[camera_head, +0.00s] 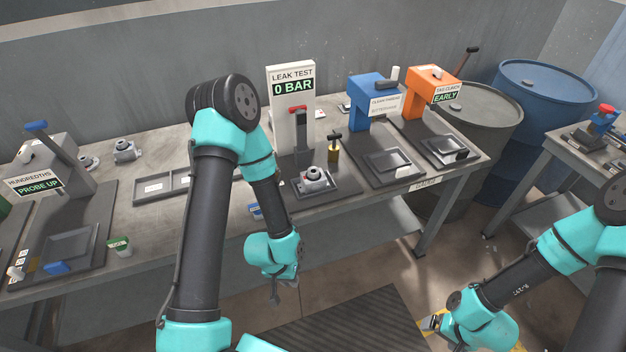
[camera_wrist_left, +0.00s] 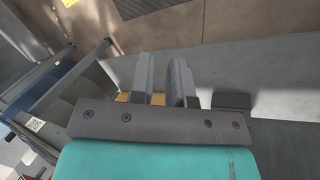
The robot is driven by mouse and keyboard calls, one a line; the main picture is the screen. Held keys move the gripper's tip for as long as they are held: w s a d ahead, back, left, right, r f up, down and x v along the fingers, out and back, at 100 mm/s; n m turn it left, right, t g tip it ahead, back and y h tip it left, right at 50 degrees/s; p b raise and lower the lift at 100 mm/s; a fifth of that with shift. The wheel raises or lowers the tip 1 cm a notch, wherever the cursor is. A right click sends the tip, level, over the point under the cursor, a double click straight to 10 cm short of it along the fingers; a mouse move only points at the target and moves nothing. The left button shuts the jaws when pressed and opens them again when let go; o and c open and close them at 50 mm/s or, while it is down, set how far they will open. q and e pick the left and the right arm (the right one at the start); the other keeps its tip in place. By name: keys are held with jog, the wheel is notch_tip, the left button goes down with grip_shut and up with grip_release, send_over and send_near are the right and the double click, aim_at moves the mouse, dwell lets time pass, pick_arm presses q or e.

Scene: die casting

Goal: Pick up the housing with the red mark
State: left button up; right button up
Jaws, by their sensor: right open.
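A grey metal housing (camera_head: 315,178) sits on the plate of the leak test stand, with a small reddish spot at its left side. Another housing (camera_head: 124,150) stands at the back left of the bench. A smaller-looking part (camera_head: 87,161) further left also has a reddish spot; I cannot tell which spot is the red mark. My left gripper (camera_head: 279,290) hangs in front of the bench edge, below and left of the leak test housing. In the left wrist view its fingers (camera_wrist_left: 162,78) are apart with nothing between them. My right gripper (camera_head: 434,322) is at the lower right, away from the bench, open.
The leak test stand (camera_head: 292,88) reads 0 BAR. A blue device (camera_head: 368,100) and an orange device (camera_head: 425,90) stand right of it. The probe station (camera_head: 45,170) is at the left. Drums (camera_head: 541,105) stand beyond the bench.

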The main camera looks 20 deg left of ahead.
pick_arm(q)
jog(key=o, duration=1.5)
